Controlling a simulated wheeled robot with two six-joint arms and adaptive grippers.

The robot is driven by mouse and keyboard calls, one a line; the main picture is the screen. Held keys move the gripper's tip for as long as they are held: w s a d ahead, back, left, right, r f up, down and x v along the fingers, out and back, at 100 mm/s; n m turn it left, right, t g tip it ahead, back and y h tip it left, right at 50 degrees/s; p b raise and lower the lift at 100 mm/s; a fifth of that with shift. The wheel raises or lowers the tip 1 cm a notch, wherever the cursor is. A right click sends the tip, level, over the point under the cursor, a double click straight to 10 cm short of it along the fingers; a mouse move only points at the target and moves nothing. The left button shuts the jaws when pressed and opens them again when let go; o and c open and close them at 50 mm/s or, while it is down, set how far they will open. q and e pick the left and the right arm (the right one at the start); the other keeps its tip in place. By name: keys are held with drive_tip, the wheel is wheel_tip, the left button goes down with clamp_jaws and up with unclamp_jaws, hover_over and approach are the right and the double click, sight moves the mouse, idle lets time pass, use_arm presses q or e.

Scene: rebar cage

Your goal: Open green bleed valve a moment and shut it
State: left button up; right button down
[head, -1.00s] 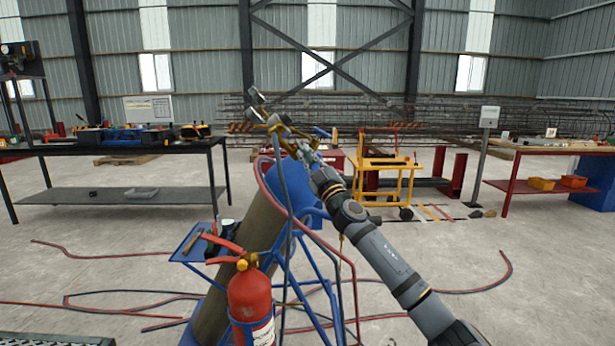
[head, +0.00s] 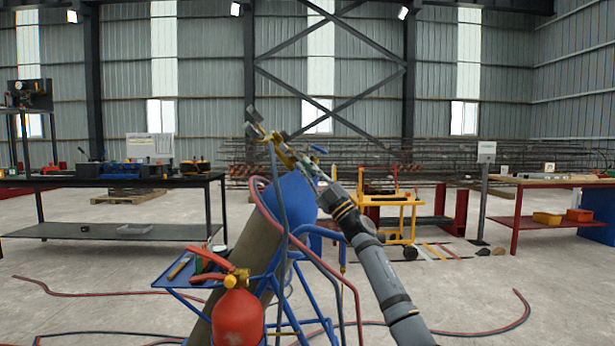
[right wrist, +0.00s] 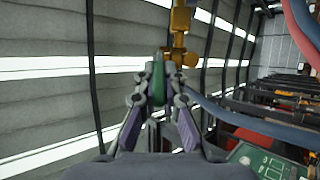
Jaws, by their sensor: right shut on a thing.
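My right gripper (head: 318,170) is at the top of the tilted gas cylinder (head: 292,205), by the brass regulator fittings (head: 279,152). In the right wrist view its two fingers (right wrist: 160,92) are closed on a green piece, the green bleed valve (right wrist: 160,106). A brass fitting (right wrist: 180,28) stands just beyond the fingertips. In the head view the valve is too small and covered to make out. How far it is turned cannot be told. My left gripper is not in view.
Red and blue hoses (head: 271,215) hang in front of the cylinder and lie on the floor. A red extinguisher (head: 238,318) stands at the front. A blue side tray (head: 170,272) is left of the cylinder. A yellow cart (head: 401,215) stands behind.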

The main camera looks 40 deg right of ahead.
drive_tip(key=n+y, duration=0.2)
drive_tip(key=y, duration=0.1)
drive_tip(key=shift+w+d+r+g+p, duration=0.1)
drive_tip(key=shift+w+d+g+p, duration=0.05)
drive_tip(key=shift+d+g+p, duration=0.2)
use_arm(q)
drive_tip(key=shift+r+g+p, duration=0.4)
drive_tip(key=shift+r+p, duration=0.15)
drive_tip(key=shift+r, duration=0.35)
use_arm(e)
drive_tip(key=shift+w+n+g+y, duration=0.1)
drive_tip(key=shift+n+g+y, duration=0.45)
drive_tip(key=shift+n+y, duration=0.8)
drive_tip(key=shift+y, duration=0.35)
drive_tip(key=shift+f, duration=0.2)
drive_tip(key=c, duration=1.5)
unclamp_jaws()
drive_tip(key=shift+o, duration=0.2)
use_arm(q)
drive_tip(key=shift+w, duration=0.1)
use_arm(e)
drive_tip(key=shift+f, duration=0.1)
drive_tip(key=shift+d+f, duration=0.1)
drive_tip(key=shift+f, duration=0.2)
drive_tip(key=v, duration=0.7)
drive_tip(key=shift+s+d, duration=0.15)
drive_tip(key=shift+s, duration=0.2)
